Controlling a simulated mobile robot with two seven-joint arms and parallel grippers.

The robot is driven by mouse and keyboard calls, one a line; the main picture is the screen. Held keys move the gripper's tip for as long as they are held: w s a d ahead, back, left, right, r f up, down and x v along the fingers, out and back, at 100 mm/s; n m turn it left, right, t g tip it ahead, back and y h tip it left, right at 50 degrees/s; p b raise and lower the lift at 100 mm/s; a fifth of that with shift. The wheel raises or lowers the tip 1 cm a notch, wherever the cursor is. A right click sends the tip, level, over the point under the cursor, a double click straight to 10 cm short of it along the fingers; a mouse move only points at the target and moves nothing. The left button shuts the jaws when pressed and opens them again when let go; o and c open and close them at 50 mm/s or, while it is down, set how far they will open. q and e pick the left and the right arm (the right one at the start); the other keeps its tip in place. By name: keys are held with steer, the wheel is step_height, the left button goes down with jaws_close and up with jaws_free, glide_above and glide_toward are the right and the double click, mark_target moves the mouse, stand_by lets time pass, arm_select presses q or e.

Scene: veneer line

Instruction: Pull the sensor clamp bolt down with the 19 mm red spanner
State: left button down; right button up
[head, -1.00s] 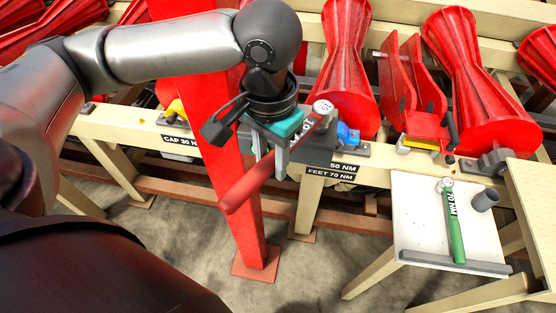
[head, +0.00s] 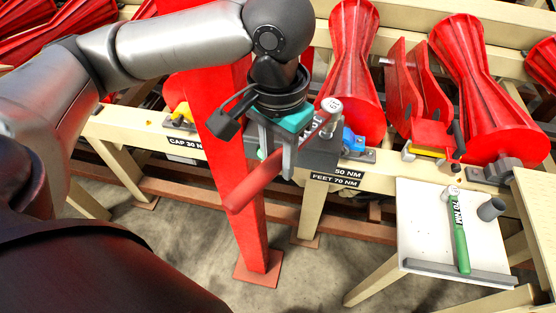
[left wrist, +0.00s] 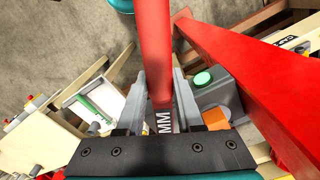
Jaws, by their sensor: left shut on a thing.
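My left gripper (head: 287,160) is shut on the red spanner and holds it slanted above the floor in front of the beige rail. The spanner's red handle (head: 256,184) points down and left. Its pale ring head (head: 329,105) is up and right, in front of the machine. In the left wrist view the handle (left wrist: 155,45) runs between the two fingers (left wrist: 158,100), with "MM" lettering near the palm. I cannot make out the sensor clamp bolt, nor whether the spanner head touches anything. My right gripper is not in view.
A red post (head: 254,240) stands close behind the handle. Labels (head: 335,178) reading "50 NM" and "FEET 70 NM" are on the rail (head: 382,177). A green-handled tool (head: 460,240) and a grey cup (head: 491,208) are on a white stand (head: 420,225) at right.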

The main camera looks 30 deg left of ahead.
arm_select(q)
steer(key=shift+r, duration=1.6)
